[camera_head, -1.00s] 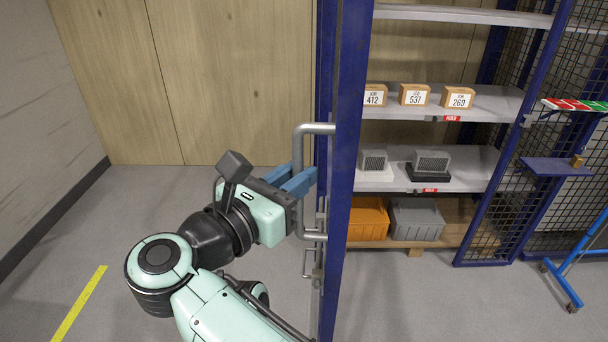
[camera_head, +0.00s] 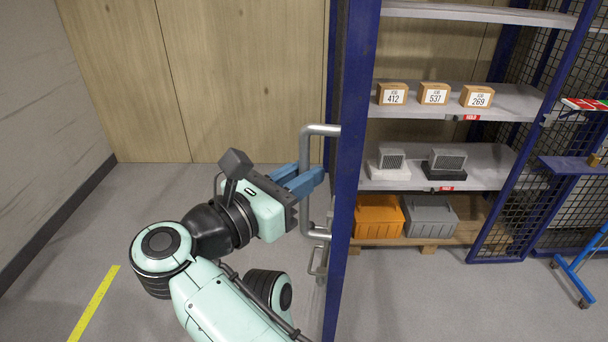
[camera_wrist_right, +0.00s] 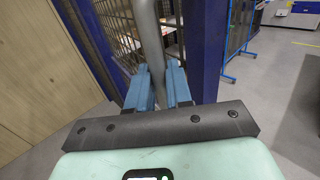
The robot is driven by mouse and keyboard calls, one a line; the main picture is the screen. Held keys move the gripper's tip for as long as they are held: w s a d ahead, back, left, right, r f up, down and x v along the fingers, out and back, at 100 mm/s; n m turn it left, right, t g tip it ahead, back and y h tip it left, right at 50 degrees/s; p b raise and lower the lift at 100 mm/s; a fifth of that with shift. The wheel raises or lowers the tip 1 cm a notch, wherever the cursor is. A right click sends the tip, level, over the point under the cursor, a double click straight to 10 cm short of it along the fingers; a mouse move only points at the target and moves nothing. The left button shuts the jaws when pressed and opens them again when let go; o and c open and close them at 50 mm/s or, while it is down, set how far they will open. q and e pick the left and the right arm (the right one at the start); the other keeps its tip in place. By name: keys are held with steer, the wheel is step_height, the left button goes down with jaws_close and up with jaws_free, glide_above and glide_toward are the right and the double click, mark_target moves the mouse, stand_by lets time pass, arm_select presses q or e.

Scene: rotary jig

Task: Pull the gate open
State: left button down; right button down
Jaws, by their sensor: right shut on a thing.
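The gate shows edge-on as a tall blue frame (camera_head: 355,150) in the head view, standing swung out in front of the shelves. Its grey tubular handle (camera_head: 304,150) is on the left side of the frame. My right gripper (camera_head: 318,178) has its blue fingers closed on the handle's upright bar. In the right wrist view the handle bar (camera_wrist_right: 152,45) passes down between the two fingers (camera_wrist_right: 160,85). The fingers hide part of the bar. My left gripper is in neither view.
Shelves (camera_head: 445,100) behind the gate hold small labelled boxes (camera_head: 434,93), grey devices, an orange bin (camera_head: 378,215) and a grey bin (camera_head: 430,216). A blue wheeled stand (camera_head: 580,265) is at the right. The floor left of my arm is clear.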

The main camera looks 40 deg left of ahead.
steer(key=shift+w+r, duration=0.15)
steer(key=shift+r, duration=0.1)
steer(key=shift+d, duration=0.1)
steer(key=c, duration=1.2)
jaws_free()
steer(key=shift+w, duration=0.1)
steer(key=shift+o, duration=0.2)
steer(key=s+a+b, duration=0.1)
steer(key=s+b, duration=0.1)
steer(key=s, duration=1.1)
steer(key=shift+a+f, duration=0.2)
steer(key=shift+a, duration=0.1)
steer(key=shift+w, duration=0.1)
